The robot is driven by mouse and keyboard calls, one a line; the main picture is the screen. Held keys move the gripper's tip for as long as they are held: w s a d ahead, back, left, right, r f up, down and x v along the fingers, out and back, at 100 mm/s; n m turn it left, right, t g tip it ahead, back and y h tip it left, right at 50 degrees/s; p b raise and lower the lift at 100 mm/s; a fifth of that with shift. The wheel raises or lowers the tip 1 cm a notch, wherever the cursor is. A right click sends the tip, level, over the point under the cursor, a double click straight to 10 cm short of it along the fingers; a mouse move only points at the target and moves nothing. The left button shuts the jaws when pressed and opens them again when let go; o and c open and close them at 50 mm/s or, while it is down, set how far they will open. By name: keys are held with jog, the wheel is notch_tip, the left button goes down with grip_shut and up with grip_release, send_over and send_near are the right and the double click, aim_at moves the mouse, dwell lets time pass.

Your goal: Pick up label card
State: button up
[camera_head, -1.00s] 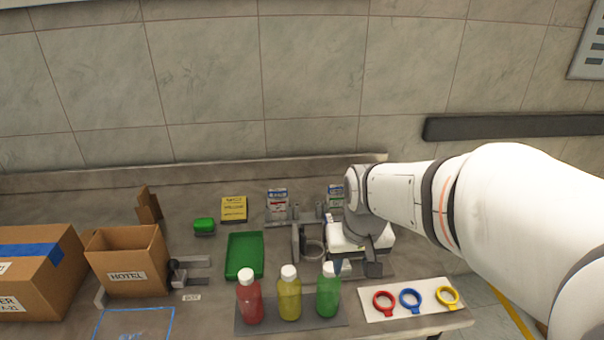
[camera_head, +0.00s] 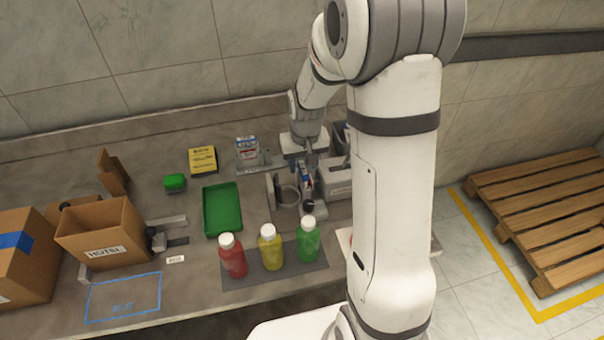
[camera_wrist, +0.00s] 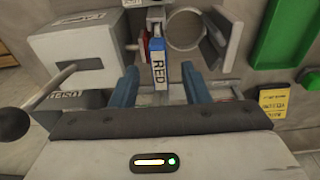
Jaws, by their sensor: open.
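The label card reading "RED" (camera_wrist: 159,64), white with blue, stands upright in the wrist view, apparently in a small holder. My gripper (camera_wrist: 160,88) is open, with its blue fingers on either side of the card's near end. A gap shows on both sides, and nothing is gripped. A red edge, perhaps another card, shows just left of it. In the head view my gripper (camera_head: 304,160) points down over the card area right of the grey ring fixture; the card itself is too small to make out there.
The green tray (camera_head: 222,209) and red, yellow and green bottles (camera_head: 269,246) are nearby. A wooden pallet (camera_head: 545,210) is on the floor right.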

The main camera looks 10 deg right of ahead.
jog(key=shift+w+f, duration=0.2)
jog(key=shift+f, duration=1.25)
grip_shut()
